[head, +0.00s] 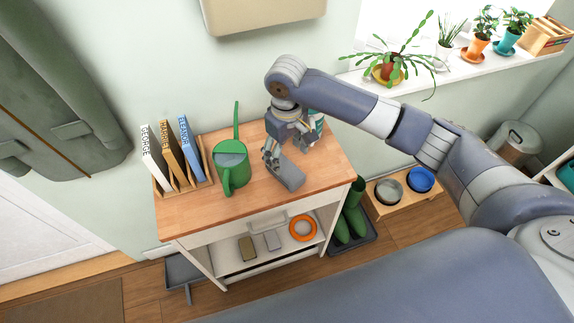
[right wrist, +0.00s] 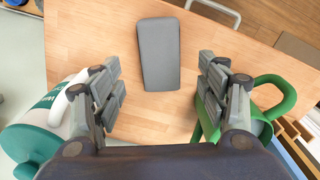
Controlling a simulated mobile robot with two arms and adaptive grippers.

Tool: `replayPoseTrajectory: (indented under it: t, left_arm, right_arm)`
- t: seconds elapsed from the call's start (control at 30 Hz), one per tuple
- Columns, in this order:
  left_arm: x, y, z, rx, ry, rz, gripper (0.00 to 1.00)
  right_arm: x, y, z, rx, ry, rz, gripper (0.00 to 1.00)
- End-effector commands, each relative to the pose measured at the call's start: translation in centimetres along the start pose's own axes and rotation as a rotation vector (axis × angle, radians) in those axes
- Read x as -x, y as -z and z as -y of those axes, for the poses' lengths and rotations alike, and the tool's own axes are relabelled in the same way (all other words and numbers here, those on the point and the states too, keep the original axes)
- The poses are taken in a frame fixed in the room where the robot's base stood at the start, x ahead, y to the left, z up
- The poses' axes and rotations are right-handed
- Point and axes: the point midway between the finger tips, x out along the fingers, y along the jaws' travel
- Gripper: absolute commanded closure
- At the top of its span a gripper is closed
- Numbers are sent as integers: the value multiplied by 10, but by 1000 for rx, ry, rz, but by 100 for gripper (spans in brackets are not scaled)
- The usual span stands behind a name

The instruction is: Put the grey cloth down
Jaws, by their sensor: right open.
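The grey cloth (head: 288,176) is a flat folded rectangle lying on the wooden top of the cabinet (head: 190,217). It also shows in the right wrist view (right wrist: 158,53), flat on the wood and beyond the fingers. My right gripper (head: 284,154) is open and stands just behind the cloth in the head view. In the right wrist view the two fingers (right wrist: 161,92) are spread wide, with nothing between them. In the head view the fingers overlap the cloth's far end, so I cannot tell the exact gap. My left gripper is not in view.
A green watering can (head: 231,163) stands left of the cloth, close to my right gripper. A book rack (head: 183,192) is at the top's left end. A white and teal container (right wrist: 45,127) stands on the gripper's other side. The front right of the top is bare.

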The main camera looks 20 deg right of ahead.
Motion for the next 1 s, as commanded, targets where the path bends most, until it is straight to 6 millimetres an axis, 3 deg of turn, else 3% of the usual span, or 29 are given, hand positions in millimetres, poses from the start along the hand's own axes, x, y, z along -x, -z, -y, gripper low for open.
replayPoseTrajectory:
  t: [0.13,0.33,0.87,1.0]
  left_arm:
    - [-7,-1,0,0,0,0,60]
    - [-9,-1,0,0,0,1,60]
    - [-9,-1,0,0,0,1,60]
    - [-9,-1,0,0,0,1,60]
  right_arm:
    - [25,1,0,1,0,-3,32]
    - [41,0,0,-1,0,0,32]
    - [42,0,0,1,1,1,32]
    - [30,-4,14,26,21,-12,32]
